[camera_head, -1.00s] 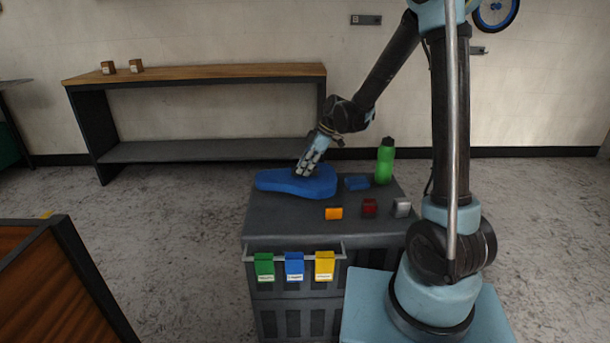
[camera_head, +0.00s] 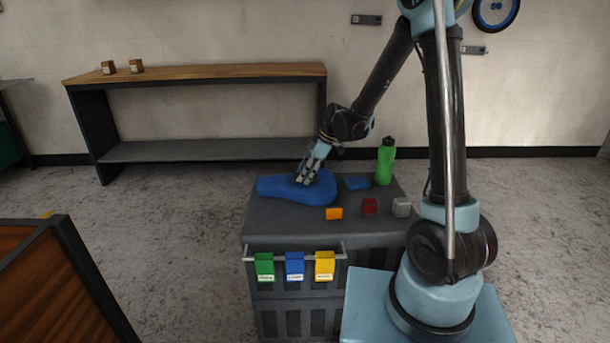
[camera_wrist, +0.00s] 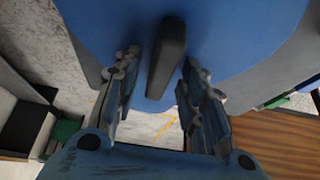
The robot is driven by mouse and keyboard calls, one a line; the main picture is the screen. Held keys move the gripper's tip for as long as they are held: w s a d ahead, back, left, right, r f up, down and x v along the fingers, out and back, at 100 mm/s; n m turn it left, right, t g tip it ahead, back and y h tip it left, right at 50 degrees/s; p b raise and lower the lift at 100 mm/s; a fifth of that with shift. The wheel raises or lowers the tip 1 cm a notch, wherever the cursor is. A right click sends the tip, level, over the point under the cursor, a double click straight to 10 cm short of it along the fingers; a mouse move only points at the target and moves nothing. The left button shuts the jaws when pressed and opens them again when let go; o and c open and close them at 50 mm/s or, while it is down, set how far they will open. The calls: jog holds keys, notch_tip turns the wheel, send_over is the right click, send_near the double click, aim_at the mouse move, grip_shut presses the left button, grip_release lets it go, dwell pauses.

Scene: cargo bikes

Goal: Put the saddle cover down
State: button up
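The blue saddle cover (camera_head: 285,188) lies flat on the dark top of the cart (camera_head: 290,222), at its back left. A dark upright tab (camera_wrist: 166,60) stands on the cover in the wrist view. My gripper (camera_head: 307,179) reaches down to the cover from above. In the wrist view my gripper (camera_wrist: 163,75) has its two fingers apart, one on each side of the tab. Gaps show beside the tab, narrower on the right. The cover's underside is hidden.
On the cart are a green bottle (camera_head: 385,161), a blue piece (camera_head: 357,183), an orange block (camera_head: 333,213), a red block (camera_head: 370,206) and a grey block (camera_head: 402,207). Green, blue and yellow bins (camera_head: 295,266) hang in front. A wooden-topped bench (camera_head: 200,73) stands behind.

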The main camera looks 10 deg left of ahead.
jog(key=v, duration=1.2)
jog(key=s+d+r+m+t+h, duration=0.1)
jog(key=s+d+r+m, duration=0.15)
jog(key=d, duration=0.35)
jog(key=s+d+r+m, duration=0.1)
jog(key=s+d+m, duration=0.2)
jog(key=d, duration=0.2)
jog(key=s+d+f+m+t+h, duration=0.1)
jog(key=s+d+f+m+h, duration=0.1)
jog(key=s+d+f+m, duration=0.2)
jog(key=s+d+f+m+t+h, duration=0.1)
jog(key=s+d+f+m, duration=0.3)
jog(key=s+d+m, duration=0.7)
jog(key=s+d+h, duration=0.1)
jog(key=s+d, duration=0.5)
jog(key=d, duration=0.1)
jog(key=shift+d+f, duration=0.2)
jog(key=shift+d, duration=0.15)
